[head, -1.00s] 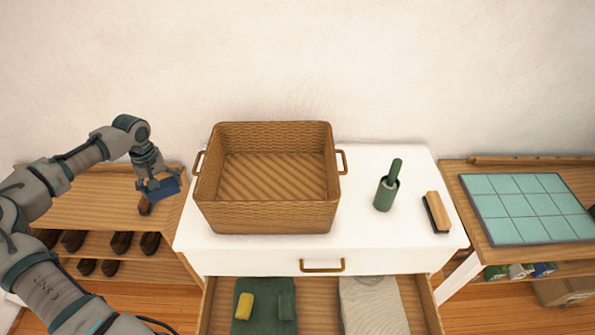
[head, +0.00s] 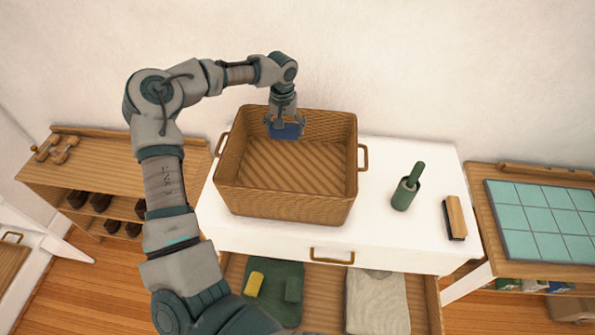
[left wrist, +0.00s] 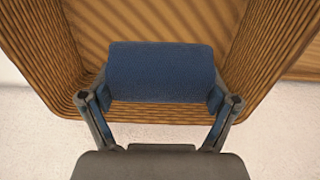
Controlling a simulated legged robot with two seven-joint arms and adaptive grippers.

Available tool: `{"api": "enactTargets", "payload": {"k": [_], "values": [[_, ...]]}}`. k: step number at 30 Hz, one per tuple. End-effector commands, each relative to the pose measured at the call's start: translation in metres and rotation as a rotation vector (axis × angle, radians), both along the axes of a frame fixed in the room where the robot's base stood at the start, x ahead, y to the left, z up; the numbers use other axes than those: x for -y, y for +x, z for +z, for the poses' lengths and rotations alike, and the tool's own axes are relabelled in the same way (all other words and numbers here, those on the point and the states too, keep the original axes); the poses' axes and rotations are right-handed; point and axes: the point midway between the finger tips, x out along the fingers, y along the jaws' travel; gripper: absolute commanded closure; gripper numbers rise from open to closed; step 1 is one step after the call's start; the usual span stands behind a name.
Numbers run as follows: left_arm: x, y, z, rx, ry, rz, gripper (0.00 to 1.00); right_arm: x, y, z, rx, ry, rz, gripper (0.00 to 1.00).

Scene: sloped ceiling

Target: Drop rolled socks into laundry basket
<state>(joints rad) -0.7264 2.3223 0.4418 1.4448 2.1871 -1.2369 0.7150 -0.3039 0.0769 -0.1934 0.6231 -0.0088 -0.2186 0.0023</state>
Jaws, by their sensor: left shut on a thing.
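The brown woven laundry basket (head: 285,205) stands on the white dresser top, and its inside looks empty. My left gripper (head: 285,125) is over the back part of the basket, pointing down. It is shut on a blue rolled sock (head: 286,132), which also shows between the fingers in the left wrist view (left wrist: 160,72). How high the sock hangs above the basket floor is hard to tell. My right gripper is not in view.
The open drawer (head: 328,290) also holds a folded grey garment (head: 377,303). A shoe shelf (head: 110,170) is at left, a teal-tiled board (head: 545,220) at right.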

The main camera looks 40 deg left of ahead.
Motion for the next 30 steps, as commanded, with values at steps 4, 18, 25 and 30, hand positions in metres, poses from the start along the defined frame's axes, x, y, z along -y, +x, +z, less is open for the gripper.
{"api": "enactTargets", "payload": {"k": [4, 18, 25, 30], "values": [[0.001, 0.001, -0.027, -0.002, 0.002, 0.0, 0.45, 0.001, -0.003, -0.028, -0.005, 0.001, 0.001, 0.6], [0.003, 0.0, -0.049, 0.0, 0.004, 0.001, 0.45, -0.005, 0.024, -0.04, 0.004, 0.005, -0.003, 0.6], [0.0, 0.0, -0.049, -0.001, 0.003, 0.002, 0.45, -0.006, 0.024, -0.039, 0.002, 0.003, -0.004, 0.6], [0.0, 0.0, -0.05, -0.001, 0.003, 0.002, 0.0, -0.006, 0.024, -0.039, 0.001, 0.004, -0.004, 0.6]]}}
